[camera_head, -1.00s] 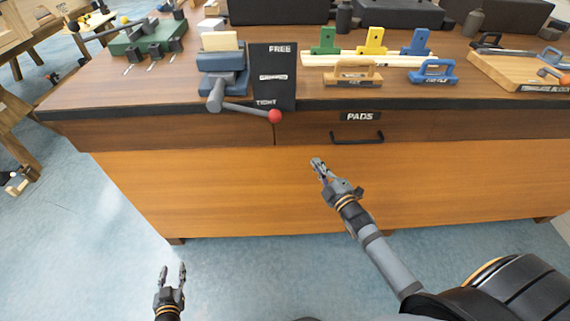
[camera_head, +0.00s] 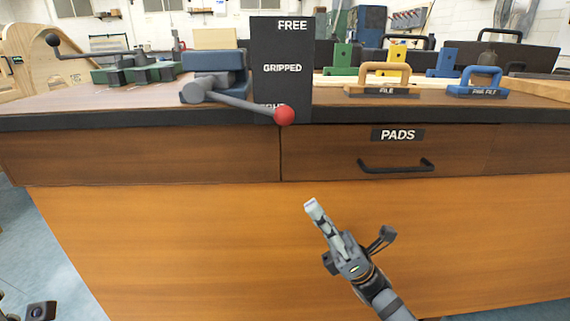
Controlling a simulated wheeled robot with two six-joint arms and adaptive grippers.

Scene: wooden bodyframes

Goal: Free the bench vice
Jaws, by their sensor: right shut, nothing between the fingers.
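The bench vice (camera_head: 213,62) stands near the bench's front edge, left of centre, with blue jaws. A pale wooden block (camera_head: 215,39) shows at its top; how it sits in the jaws is not clear. Its grey handle bar (camera_head: 235,100) slants right and down to a red knob (camera_head: 284,116). The knob lies at the bottom of a black board (camera_head: 282,45) marked FREE, GRIPPED and a partly hidden lowest word. My right gripper (camera_head: 311,205) is shut and empty in front of the bench, below the knob and apart from it.
A drawer marked PADS (camera_head: 385,160) has a black handle. A tan file block (camera_head: 385,80) and a blue file block (camera_head: 478,82) stand on the bench to the right. A green fixture (camera_head: 135,70) stands at left. The space before the bench front is open.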

